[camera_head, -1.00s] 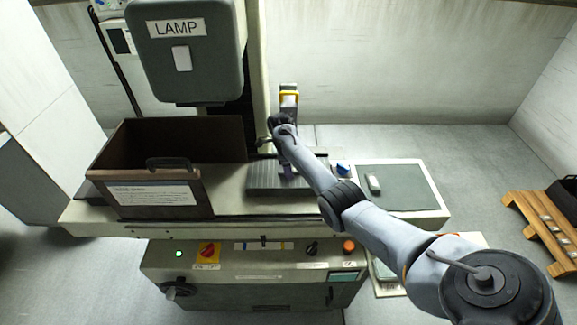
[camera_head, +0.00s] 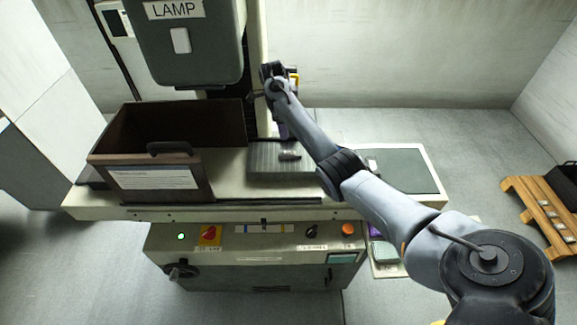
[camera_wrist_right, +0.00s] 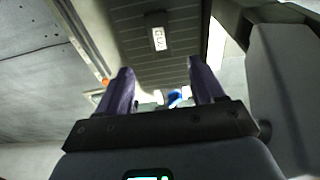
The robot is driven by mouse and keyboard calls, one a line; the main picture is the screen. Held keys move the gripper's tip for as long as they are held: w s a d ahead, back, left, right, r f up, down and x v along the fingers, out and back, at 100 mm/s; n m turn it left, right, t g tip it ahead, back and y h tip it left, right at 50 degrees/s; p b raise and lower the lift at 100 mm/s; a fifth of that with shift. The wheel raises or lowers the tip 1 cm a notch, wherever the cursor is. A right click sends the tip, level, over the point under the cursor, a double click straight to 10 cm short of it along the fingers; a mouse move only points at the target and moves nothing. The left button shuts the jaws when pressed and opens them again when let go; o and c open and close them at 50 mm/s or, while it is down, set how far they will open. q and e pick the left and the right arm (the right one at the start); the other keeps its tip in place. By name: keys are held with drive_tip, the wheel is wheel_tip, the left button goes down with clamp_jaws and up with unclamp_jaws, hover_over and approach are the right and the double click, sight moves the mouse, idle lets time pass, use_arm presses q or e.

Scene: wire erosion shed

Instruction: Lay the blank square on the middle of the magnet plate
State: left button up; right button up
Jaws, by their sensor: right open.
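The magnet plate (camera_head: 265,170) is a dark grey ribbed slab on the machine bed. The blank (camera_head: 289,155), a small grey block, lies on it near the middle. In the right wrist view the blank (camera_wrist_right: 158,37) carries a light label and looks roughly square to the ribs of the plate (camera_wrist_right: 165,70). My right gripper (camera_wrist_right: 160,66) is open and empty, its purple fingers apart and clear of the blank. In the head view the arm hides most of the fingers and the plate's right side. My left gripper is not in view.
A brown open-topped box (camera_head: 195,185) with a black handle stands left of the plate. The grey LAMP housing (camera_head: 185,50) hangs above it. A dark green mat (camera_head: 405,170) with a small pale item (camera_head: 372,165) lies to the right. A wooden pallet (camera_head: 540,215) is on the floor.

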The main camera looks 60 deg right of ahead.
drive_tip(key=s+a+f+n+t+h, duration=0.15)
drive_tip(key=a+f+n, duration=0.25)
drive_tip(key=a+n, duration=0.5)
drive_tip(key=s+a+f+n+t+h, duration=0.1)
drive_tip(key=s+a+f+n+t, duration=0.15)
drive_tip(key=a+n, duration=0.65)
drive_tip(key=s+a+f+n+y, duration=0.2)
drive_tip(key=s+a+n, duration=0.4)
drive_tip(key=s+a, duration=0.5)
drive_tip(key=s+a+f+n+t+y, duration=0.1)
drive_tip(key=s+a+f+n, duration=0.2)
drive_tip(key=s+a+n, duration=0.4)
drive_tip(key=s+a, duration=0.4)
drive_tip(key=s, duration=0.2)
drive_tip(key=shift+f+y, duration=0.35)
drive_tip(key=shift+a+r, duration=0.1)
wheel_tip(320, 180, up, 22)
drive_tip(key=p, duration=2.2)
